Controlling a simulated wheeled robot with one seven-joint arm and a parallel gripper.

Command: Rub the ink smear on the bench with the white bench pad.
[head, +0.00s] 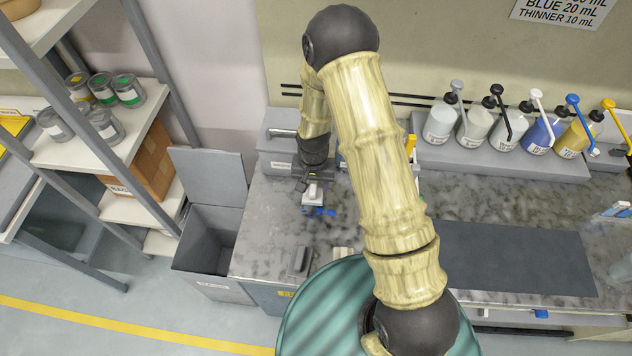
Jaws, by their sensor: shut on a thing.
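My gripper (308,183) is over the left part of the grey mottled bench (262,235), pointing down. It is shut on the white bench pad (312,195), a small white block. The ink smear (324,211) shows as small blue patches at the pad's near edge. Part of the smear may be hidden under the pad. I cannot tell whether the pad touches the bench.
A lidded grey bin (205,240) stands left of the bench. A small dark grey object (300,259) lies near the front edge. Pump bottles (475,125) line a back ledge. A dark mat (515,258) lies to the right. My arm hides the bench middle.

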